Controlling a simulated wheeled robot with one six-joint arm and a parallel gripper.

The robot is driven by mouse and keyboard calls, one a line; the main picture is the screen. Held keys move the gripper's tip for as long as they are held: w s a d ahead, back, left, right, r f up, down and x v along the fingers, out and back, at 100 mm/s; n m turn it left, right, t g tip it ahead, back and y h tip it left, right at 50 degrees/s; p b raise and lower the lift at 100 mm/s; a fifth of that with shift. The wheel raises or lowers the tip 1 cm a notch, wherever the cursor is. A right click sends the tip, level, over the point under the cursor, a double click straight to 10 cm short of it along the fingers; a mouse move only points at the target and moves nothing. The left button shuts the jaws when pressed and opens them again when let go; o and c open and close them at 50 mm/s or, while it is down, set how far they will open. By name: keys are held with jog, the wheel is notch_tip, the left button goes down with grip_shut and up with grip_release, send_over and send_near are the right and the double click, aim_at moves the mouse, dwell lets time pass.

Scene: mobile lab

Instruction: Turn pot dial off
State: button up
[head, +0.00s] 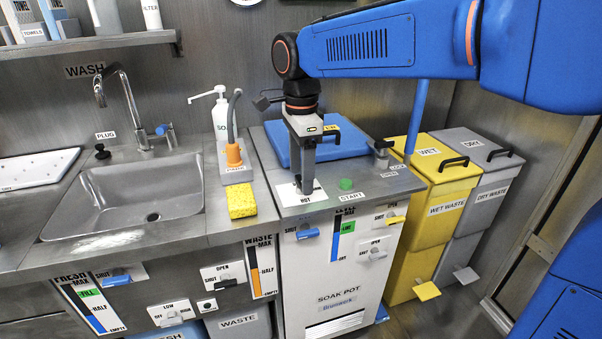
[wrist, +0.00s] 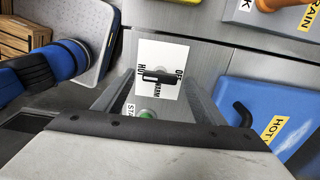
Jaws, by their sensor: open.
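The pot dial (wrist: 166,77) is a small black bar on a white card (wrist: 155,55) marked HOT, WARM and OFF. In the wrist view the bar lies crosswise, between the HOT and OFF marks; I cannot tell which end is its pointer. My gripper (wrist: 160,83) is open, with one finger to each side of the dial, and holds nothing. In the head view my gripper (head: 304,188) points down over the white card (head: 287,194) on the soak pot's top (head: 375,184), hiding the dial. Contact with the dial is unclear.
A green START button (head: 345,184) is just right of the card. The blue lid (head: 342,150) is behind my gripper, and a lock knob (head: 381,152) stands to the right.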

jog(key=shift+f, duration=0.35)
jog(key=shift+c, duration=0.3)
jog(key=c, duration=1)
